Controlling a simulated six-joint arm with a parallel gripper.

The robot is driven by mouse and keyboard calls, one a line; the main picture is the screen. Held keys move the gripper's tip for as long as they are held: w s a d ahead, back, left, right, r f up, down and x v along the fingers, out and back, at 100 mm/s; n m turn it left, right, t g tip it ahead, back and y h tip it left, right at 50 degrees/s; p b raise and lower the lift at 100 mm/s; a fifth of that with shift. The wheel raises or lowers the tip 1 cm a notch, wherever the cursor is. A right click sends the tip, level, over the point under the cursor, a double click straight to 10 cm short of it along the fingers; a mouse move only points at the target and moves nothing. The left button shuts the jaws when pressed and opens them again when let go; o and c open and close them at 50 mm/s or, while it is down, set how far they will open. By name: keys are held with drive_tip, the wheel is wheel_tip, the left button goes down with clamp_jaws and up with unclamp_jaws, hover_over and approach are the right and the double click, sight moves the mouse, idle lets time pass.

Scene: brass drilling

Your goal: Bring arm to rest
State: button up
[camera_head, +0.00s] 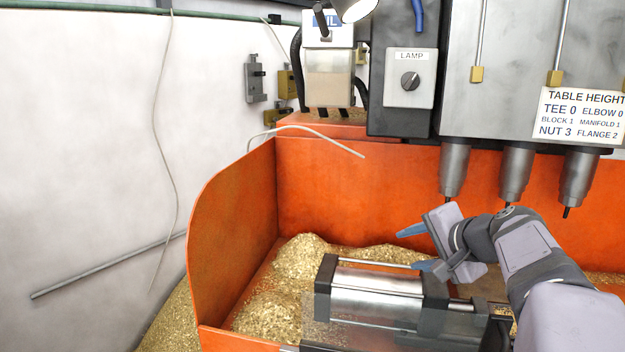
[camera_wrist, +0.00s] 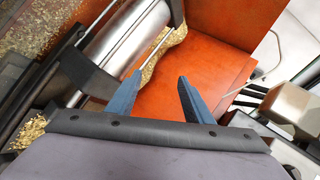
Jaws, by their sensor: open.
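My gripper (camera_head: 413,248) is open and empty, with two blue fingers spread apart. In the head view it hangs over the right part of a silver cylinder unit with black end blocks (camera_head: 375,292), its fingers pointing left. My grey arm reaches in from the lower right. In the wrist view the two blue fingers (camera_wrist: 158,92) point up the picture, with bare orange surface between and beyond them. The cylinder (camera_wrist: 118,42) shows to their left there. I cannot tell whether a finger touches the cylinder unit.
Orange tray walls (camera_head: 232,240) enclose heaps of brass chips (camera_head: 290,270). Several drill spindles (camera_head: 454,170) hang close behind my gripper, under a grey housing with a table-height sign (camera_head: 580,115). A thin pale hose (camera_head: 318,143) bends over the back wall. Space left of my fingers is free.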

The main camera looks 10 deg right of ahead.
drive_tip(key=a+r+t+y+b, duration=0.1)
drive_tip(key=a+r+y, duration=0.3)
drive_tip(key=a, duration=0.7)
drive_tip(key=s+a+f+g+y, duration=0.1)
drive_tip(key=s+a+f, duration=0.1)
drive_tip(key=s+a, duration=0.1)
drive_tip(key=s+a+f+g+b, duration=0.1)
drive_tip(key=s+a+f, duration=0.1)
drive_tip(key=a, duration=0.3)
drive_tip(key=s+a+f+g+y+b, duration=0.1)
drive_tip(key=s+a+f, duration=0.1)
drive_tip(key=s+a, duration=0.1)
drive_tip(key=shift+s+a+f+n+g+y, duration=0.1)
drive_tip(key=shift+s+a+n+g+y, duration=0.25)
drive_tip(key=shift+a, duration=0.2)
drive_tip(key=s+d+f+n+g+h+p, duration=0.2)
drive_tip(key=s+d+f+n+g+h, duration=0.2)
drive_tip(key=s+f, duration=0.5)
drive_tip(key=s+d+f+n+g+h+p, duration=0.3)
drive_tip(key=s+d+f+n, duration=0.4)
drive_tip(key=f, duration=0.9)
drive_tip(key=s+n+g+h, duration=0.1)
drive_tip(key=s+h, duration=0.1)
drive_tip(key=shift+s+f+p, duration=0.3)
drive_tip(key=shift+s+f, duration=0.05)
